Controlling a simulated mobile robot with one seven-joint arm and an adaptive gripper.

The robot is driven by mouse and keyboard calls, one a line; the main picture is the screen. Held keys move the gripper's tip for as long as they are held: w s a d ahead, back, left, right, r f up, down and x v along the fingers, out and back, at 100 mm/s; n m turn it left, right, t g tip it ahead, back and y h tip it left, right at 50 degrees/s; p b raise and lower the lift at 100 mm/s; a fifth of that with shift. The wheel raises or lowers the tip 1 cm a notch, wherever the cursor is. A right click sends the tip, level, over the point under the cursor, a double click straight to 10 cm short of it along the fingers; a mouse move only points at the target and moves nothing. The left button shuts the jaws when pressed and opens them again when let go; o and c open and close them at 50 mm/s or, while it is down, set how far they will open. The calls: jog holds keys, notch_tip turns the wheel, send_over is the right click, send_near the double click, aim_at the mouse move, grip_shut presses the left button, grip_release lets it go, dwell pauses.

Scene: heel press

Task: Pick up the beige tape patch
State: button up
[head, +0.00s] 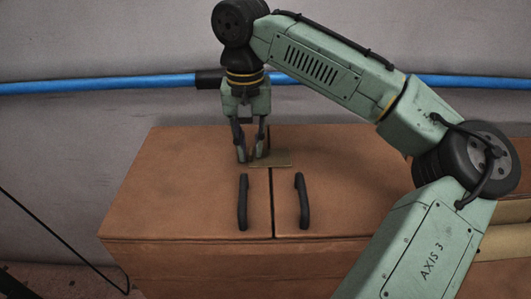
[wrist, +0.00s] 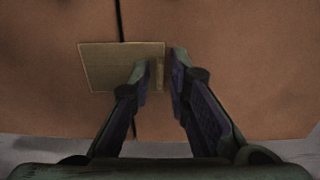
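The beige tape patch (head: 275,163) lies flat on the brown box top, across the dark seam, behind the two black handles. In the wrist view the patch (wrist: 108,66) is a tan rectangle, with a narrow strip like a raised tab (wrist: 157,75) at its right end. My gripper (head: 250,157) points down at the patch's left end. In the wrist view my gripper (wrist: 160,65) has one finger on each side of the tab, with a slim gap showing at the right finger. The left finger hides part of the patch.
Two black handles (head: 243,202) (head: 299,201) stand up on the brown box (head: 165,205), one on each side of the seam. A blue pipe (head: 110,84) runs along the grey wall behind. The box top left of my gripper is clear.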

jog(key=shift+f, duration=0.6)
jog(key=shift+c, duration=0.6)
grip_shut()
jog(key=shift+r, duration=0.1)
notch_tip(320, 180, up, 13)
jog(key=p, duration=0.3)
